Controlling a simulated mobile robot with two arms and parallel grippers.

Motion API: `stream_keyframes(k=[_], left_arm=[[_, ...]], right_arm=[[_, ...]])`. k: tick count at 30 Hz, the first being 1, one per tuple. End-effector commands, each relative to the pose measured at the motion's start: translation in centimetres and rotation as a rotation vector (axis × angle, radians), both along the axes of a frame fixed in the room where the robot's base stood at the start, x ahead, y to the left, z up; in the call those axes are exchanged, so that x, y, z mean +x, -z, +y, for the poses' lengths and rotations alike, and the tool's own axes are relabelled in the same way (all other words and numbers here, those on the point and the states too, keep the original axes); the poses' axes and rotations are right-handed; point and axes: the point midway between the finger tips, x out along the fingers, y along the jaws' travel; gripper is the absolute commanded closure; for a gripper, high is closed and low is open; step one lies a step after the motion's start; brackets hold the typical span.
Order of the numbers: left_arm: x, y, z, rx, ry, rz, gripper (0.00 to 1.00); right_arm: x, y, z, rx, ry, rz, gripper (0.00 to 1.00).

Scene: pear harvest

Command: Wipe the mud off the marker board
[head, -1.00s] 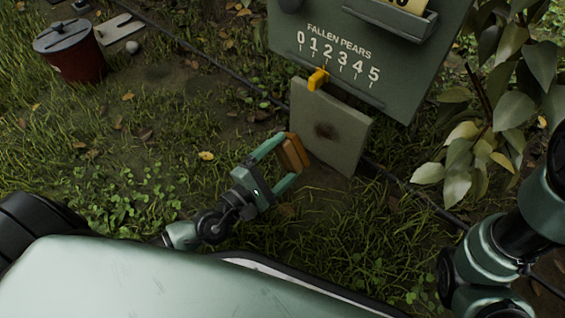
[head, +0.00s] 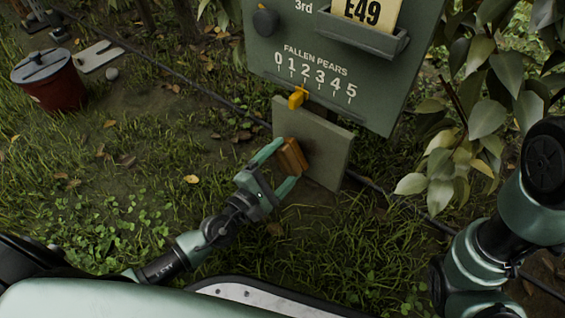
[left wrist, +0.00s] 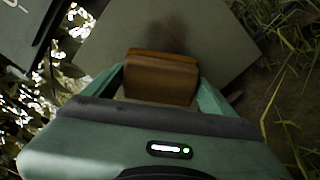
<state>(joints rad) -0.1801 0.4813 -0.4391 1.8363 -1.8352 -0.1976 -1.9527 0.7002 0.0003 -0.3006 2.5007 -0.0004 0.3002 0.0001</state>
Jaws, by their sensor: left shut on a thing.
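The marker board (head: 333,157) is a plain grey-green square panel under the sign, leaning slightly. A dark mud smudge shows on it in the left wrist view (left wrist: 178,32), just beyond the block. In the head view the block and gripper hide most of the smudge. My left gripper (head: 279,168) is shut on an orange-brown block (head: 291,157), held in front of the board's left half. The block (left wrist: 160,80) sits between the fingers in the left wrist view. I cannot tell whether it touches the board. My right gripper is out of view; only that arm shows at right.
A green sign (head: 340,65) with a "FALLEN PEARS" scale and yellow slider (head: 298,97) stands above the board. Leafy branches (head: 460,140) are to the right. A red lidded pot (head: 50,85) stands at far left. Grass left of my arm is open.

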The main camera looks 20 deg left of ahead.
Motion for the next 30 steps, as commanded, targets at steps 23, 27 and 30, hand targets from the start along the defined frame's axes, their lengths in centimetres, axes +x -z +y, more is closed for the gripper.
stream_keyframes(k=[23,27,30], left_arm=[[0.9,-0.1,-0.3,-0.001,0.0,-0.002,0.46],[1.2,0.0,-0.4,0.0,-0.001,-0.001,0.46],[1.4,0.0,-0.5,-0.001,-0.001,0.0,0.46]], right_arm=[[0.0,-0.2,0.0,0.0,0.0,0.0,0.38],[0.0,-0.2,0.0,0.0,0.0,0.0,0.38],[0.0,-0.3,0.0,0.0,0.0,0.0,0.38]])
